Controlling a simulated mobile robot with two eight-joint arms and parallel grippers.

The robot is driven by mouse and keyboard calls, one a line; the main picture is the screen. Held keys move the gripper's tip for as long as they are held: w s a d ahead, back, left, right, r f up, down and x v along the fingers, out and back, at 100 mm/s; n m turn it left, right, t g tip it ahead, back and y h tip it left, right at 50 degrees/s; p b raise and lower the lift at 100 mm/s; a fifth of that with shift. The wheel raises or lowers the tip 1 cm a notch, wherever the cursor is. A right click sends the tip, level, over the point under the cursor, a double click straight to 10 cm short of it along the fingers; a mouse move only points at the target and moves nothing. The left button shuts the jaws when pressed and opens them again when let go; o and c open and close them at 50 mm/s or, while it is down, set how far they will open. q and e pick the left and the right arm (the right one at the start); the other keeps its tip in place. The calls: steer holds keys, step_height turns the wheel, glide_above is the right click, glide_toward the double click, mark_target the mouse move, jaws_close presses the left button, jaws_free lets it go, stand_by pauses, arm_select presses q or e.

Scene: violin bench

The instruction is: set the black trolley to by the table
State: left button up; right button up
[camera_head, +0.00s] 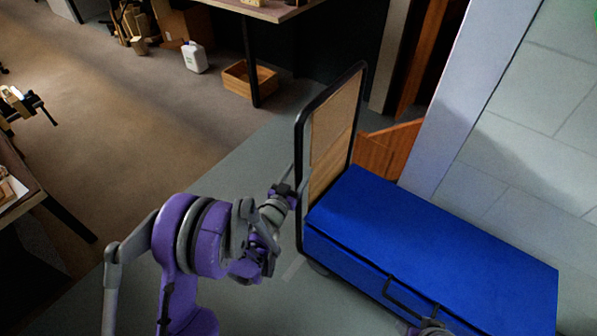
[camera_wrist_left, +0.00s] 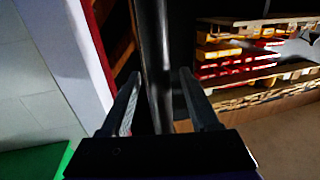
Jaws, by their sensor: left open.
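The black trolley shows as an upright black frame (camera_head: 299,165) with a tan panel inside; a blue box (camera_head: 430,245) stands against its right side. Any trolley deck under the box is hidden. My left gripper (camera_head: 292,192) is open at the frame's left upright. In the left wrist view a dark upright bar (camera_wrist_left: 155,60) stands between the open fingers (camera_wrist_left: 162,105); contact cannot be told. A table (camera_head: 268,10) with a wooden top stands at the back.
A wooden crate (camera_head: 250,82) and a white jug (camera_head: 194,57) sit on the floor near the back table. A pale pillar (camera_head: 470,90) and a brown wooden piece (camera_head: 388,150) are close behind the box. A bench (camera_head: 22,200) stands at left. Floor between is clear.

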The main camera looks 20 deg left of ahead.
arm_select(q)
steer(key=shift+c, duration=0.4)
jaws_close()
stand_by(1.1)
